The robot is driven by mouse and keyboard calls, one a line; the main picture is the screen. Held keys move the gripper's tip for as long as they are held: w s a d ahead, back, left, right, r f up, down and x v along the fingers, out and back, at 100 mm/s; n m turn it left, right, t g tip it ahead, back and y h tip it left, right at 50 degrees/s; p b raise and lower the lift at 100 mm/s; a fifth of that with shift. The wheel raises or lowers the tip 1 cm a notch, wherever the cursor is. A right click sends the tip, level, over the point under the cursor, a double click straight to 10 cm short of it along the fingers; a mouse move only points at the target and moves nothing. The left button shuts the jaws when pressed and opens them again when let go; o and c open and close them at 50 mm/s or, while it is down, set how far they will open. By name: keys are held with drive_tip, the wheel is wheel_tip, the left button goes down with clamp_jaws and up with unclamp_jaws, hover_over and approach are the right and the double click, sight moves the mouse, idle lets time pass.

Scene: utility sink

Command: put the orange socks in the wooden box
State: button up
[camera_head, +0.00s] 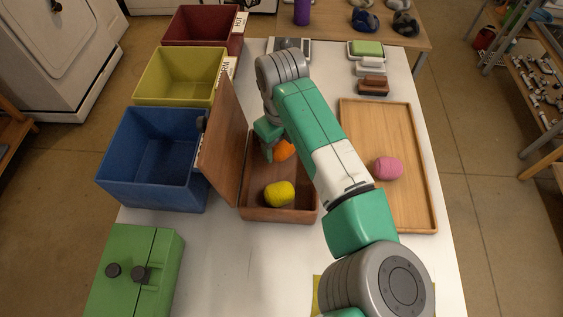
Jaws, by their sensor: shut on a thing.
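The orange socks (285,150) are a small rounded bundle, partly hidden by my arm. My gripper (272,148) is shut on the orange socks, inside or just above the far part of the wooden box (285,215). I cannot tell whether the socks touch the box floor. The box's lid (221,150) stands open on its left side. A yellow bundle (279,194) lies in the near part of the box.
A wooden tray (412,207) holding a pink bundle (388,168) lies to the right. Blue (150,190), yellow (180,90) and red (203,27) bins stand left. A green case (135,275) is at near left. Brushes (372,77) and a soap dish (366,49) sit at the back.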

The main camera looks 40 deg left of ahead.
sight(282, 164)
drive_tip(key=shift+f, duration=2.4)
drive_tip(key=shift+f, duration=0.15)
drive_tip(key=o, duration=0.7)
wheel_tip(282, 164, up, 12)
drive_tip(key=shift+r, duration=0.15)
